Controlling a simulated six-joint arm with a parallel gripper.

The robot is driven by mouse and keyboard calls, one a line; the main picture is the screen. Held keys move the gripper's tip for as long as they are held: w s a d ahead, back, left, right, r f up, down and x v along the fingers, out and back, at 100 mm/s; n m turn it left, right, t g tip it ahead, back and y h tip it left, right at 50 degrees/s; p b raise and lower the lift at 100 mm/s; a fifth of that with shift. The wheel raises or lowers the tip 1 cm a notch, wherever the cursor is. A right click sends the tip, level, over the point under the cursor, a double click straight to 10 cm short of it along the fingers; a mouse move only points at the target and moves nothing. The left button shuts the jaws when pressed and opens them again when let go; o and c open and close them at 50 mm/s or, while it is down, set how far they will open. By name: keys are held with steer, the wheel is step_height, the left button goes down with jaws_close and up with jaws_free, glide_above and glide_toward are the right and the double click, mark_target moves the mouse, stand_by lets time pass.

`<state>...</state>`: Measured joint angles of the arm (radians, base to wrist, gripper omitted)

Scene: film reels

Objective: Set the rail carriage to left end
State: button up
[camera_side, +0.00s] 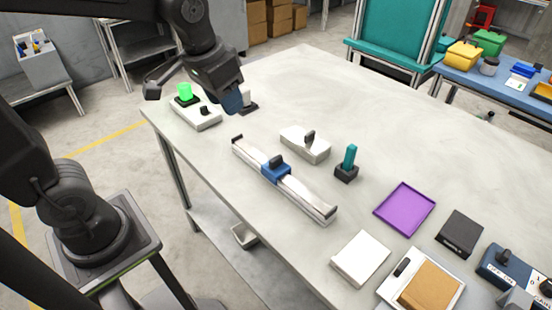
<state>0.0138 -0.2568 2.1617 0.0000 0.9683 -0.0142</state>
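The rail (306,192) is a long pale bar with dark end stops, lying diagonally on the table from upper left to lower right. Its blue carriage (275,169), with a dark knob on top, sits near the middle, a little closer to the upper-left end. My gripper (233,106) is above the table, beyond the rail's upper-left end and apart from the carriage. The gripper's fingertips are small and dark here, so I cannot tell whether they are open or shut.
A white box with a green light (185,92) stands near my gripper. A white switch block (303,145) and a teal-handled peg in a dark base (348,165) stand right of the rail. A purple tray (405,208) lies farther right. The far tabletop is clear.

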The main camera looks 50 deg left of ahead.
mark_target(276, 158)
steer(key=w+f+g, duration=0.3)
steer(key=w+f, duration=0.6)
steer(key=w, duration=0.3)
steer(key=f, duration=0.9)
steer(key=d+f, duration=0.1)
steer(key=f, duration=0.3)
steer(key=shift+s+f, duration=0.1)
steer(key=shift+f, duration=0.1)
steer(key=shift+c, duration=0.2)
jaws_close()
steer(key=shift+a, duration=0.1)
